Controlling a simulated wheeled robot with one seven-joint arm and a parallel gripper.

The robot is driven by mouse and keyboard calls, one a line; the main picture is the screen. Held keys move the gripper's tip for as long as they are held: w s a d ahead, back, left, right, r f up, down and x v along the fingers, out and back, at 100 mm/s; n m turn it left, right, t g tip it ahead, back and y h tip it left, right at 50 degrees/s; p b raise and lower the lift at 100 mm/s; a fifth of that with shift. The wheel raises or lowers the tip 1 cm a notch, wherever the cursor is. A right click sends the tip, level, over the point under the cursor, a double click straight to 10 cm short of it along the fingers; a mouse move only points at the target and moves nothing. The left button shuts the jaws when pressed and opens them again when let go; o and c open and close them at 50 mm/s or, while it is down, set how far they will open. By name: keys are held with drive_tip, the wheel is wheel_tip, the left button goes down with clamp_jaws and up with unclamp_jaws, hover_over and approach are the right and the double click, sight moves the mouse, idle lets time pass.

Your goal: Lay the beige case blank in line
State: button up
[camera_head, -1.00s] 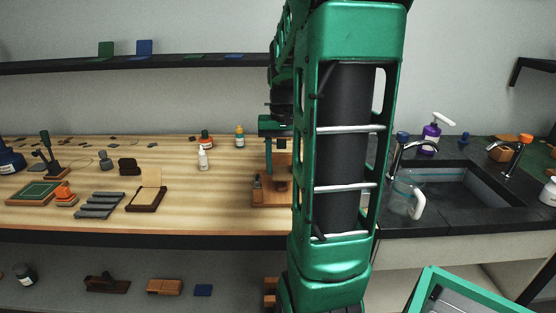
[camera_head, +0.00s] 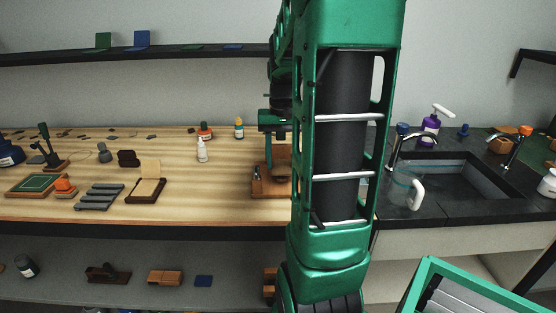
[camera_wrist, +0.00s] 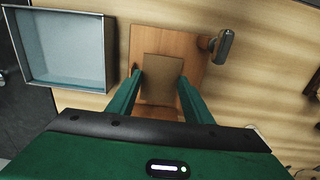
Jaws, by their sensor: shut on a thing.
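In the wrist view my gripper (camera_wrist: 160,76) has its two green fingers on either side of a flat tan-beige case blank (camera_wrist: 162,68) and is shut on it. The blank lies over a wooden press base (camera_wrist: 192,38); whether it touches the base I cannot tell. Its edges look roughly parallel to the base, slightly turned. A metal post with a rounded end (camera_wrist: 222,45) stands at the base's right side. In the head view the press base (camera_head: 262,188) shows left of my arm, which hides the rest of it and the blank.
A grey open box (camera_wrist: 68,50) stands left of the base in the wrist view. In the head view, a dark tray (camera_head: 143,197) with a beige panel, grey ribbed rack (camera_head: 98,198) and bottles stand on the bench (camera_head: 215,190). The bench between tray and press is clear.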

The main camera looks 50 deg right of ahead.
drive_tip(key=shift+f, duration=1.2)
drive_tip(key=o, duration=1)
drive_tip(key=shift+c, duration=1)
drive_tip(key=shift+r, duration=3.55)
